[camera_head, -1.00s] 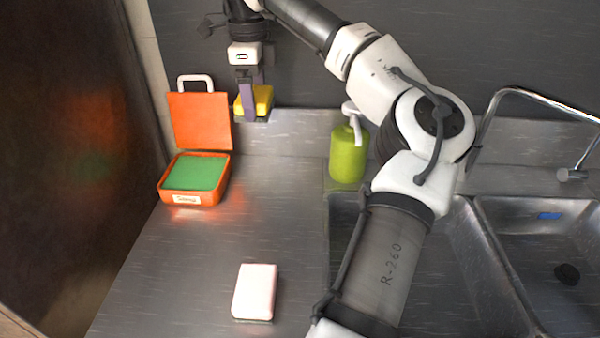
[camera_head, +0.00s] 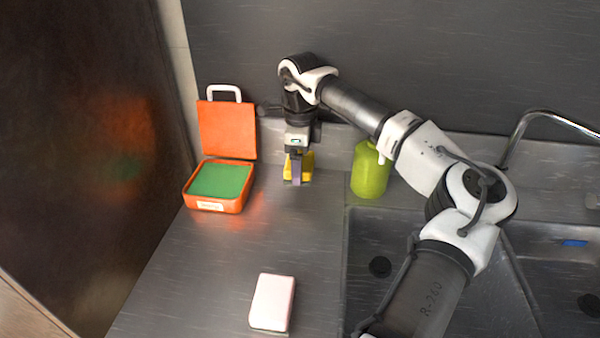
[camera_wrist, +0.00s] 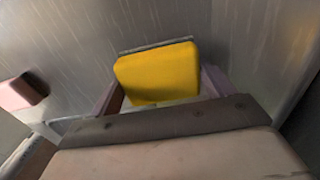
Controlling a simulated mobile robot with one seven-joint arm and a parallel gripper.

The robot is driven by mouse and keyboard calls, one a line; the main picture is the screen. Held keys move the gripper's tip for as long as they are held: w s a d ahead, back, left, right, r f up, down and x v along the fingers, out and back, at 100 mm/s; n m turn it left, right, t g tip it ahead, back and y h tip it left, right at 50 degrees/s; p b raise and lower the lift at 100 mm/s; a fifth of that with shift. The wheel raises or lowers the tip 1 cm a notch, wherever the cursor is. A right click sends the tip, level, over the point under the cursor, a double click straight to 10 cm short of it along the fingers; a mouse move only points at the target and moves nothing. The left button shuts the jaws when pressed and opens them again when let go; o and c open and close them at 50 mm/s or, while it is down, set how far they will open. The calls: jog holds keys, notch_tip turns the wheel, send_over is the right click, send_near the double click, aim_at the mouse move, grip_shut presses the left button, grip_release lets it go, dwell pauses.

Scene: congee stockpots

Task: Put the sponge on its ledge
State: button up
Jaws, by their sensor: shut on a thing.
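My gripper (camera_head: 297,178) points down over the back of the steel counter, between the orange box and the green bottle. It is shut on a yellow sponge (camera_head: 308,166). In the wrist view the sponge (camera_wrist: 158,72) sits between the purple fingers, with a thin grey strip along its far edge; I cannot tell whether that strip belongs to the sponge. The sponge is low, near the counter; whether it touches is unclear. A raised steel ledge (camera_head: 340,141) runs along the back wall behind my gripper.
An open orange box (camera_head: 228,130) with a green inside stands left of my gripper. A green pump bottle (camera_head: 370,172) stands close on the right. A pale pink block (camera_head: 271,302) lies at the front. The sink (camera_head: 400,235) is at right. The middle counter is clear.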

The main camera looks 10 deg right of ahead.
jog(key=shift+f+p, duration=0.4)
jog(key=shift+f, duration=1.75)
jog(key=shift+f, duration=0.1)
jog(key=o, duration=0.9)
notch_tip(320, 180, up, 12)
jog(key=shift+r+b, duration=0.1)
jog(key=shift+b, duration=0.85)
